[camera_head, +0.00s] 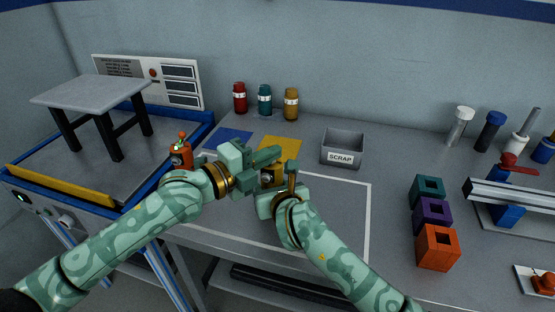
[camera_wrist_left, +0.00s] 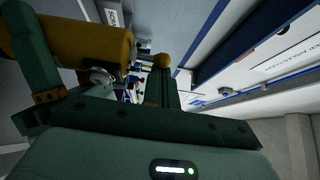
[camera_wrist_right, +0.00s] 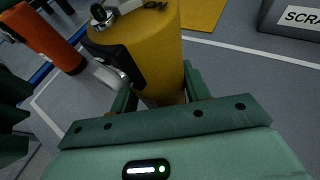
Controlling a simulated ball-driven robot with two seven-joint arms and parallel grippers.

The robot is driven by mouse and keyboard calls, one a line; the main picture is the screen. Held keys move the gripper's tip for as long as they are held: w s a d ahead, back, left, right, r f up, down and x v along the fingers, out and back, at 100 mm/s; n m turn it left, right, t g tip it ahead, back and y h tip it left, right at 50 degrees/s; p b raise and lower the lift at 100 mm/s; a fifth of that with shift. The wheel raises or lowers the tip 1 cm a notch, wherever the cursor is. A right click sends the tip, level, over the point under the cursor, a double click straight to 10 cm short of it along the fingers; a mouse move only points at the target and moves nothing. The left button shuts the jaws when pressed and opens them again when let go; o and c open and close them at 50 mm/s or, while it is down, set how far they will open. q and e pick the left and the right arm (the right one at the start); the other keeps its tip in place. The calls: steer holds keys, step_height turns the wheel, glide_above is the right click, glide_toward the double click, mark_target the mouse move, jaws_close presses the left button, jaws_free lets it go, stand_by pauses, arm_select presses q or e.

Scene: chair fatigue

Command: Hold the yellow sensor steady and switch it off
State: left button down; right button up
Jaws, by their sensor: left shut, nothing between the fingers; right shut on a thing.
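The yellow sensor (camera_head: 268,178) is mostly hidden between my two grippers in the head view. My right gripper (camera_head: 275,188) is shut on its body and holds it upright over the bench. The right wrist view shows the yellow sensor (camera_wrist_right: 155,50) close up, with a metal lever on its top and the letters ON beside it. My left gripper (camera_head: 266,157) is shut and empty, just beside and above the sensor.
An orange sensor (camera_head: 181,153) stands to the left. Blue (camera_head: 234,137) and yellow (camera_head: 283,148) mats lie behind my grippers. The scrap bin (camera_head: 343,149) is right of them. Colored blocks (camera_head: 434,215) stand further right. Bare bench lies inside the white outline.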

arm_select(q)
steer(key=shift+a, duration=0.15)
steer(key=f+v, duration=0.2)
steer(key=v, duration=0.7)
steer(key=shift+s+a, duration=0.15)
steer(key=shift+s, duration=0.15)
steer(key=shift+f, duration=0.15)
arm_select(e)
steer(key=o, duration=1.1)
steer(key=shift+s, duration=0.1)
